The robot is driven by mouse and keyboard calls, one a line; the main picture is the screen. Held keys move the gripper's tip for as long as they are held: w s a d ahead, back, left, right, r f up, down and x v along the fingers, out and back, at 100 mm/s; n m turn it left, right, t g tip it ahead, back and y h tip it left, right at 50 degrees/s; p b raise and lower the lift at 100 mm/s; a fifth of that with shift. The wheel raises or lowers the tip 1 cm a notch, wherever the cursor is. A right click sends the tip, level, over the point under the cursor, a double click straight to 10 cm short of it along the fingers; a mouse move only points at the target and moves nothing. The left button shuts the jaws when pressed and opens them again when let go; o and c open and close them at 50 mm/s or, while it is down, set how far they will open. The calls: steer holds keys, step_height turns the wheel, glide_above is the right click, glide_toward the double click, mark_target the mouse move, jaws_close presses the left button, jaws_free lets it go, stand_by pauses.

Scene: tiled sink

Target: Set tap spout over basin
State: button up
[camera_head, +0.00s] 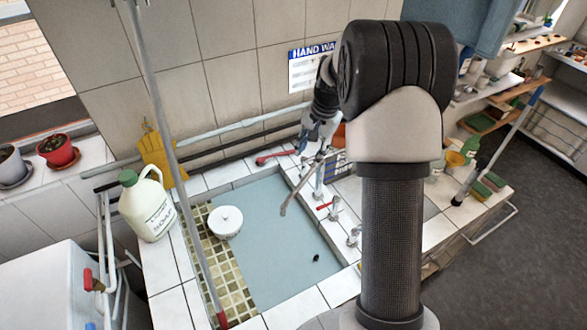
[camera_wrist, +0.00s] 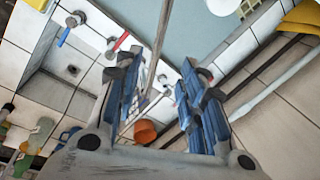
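The tap spout (camera_head: 296,193) is a thin grey metal tube. In the head view it slants down and left from near my gripper (camera_head: 318,138), and its free end is seen over the blue-floored basin (camera_head: 262,235). In the wrist view the spout (camera_wrist: 161,45) runs between the two blue-padded fingers of my gripper (camera_wrist: 160,68). The fingers are spread, with gaps beside the spout. The basin (camera_wrist: 185,30) lies beyond them at the top. My arm hides part of the area right of the basin, and the spout's base is hard to make out.
A second small sink (camera_wrist: 72,68) and an orange pot (camera_wrist: 145,132) are near my gripper. A jug (camera_head: 146,205) stands left; a tiled wall rises behind.

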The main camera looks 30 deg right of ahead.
mark_target(299, 187)
steer(key=w+f, duration=0.1)
steer(key=f, duration=0.4)
steer(key=w+a+f, duration=0.1)
steer(key=f, duration=0.5)
steer(key=w+f, duration=0.1)
steer(key=f, duration=0.5)
steer(key=shift+a+b, duration=0.35)
steer(key=shift+a, duration=0.05)
jaws_close()
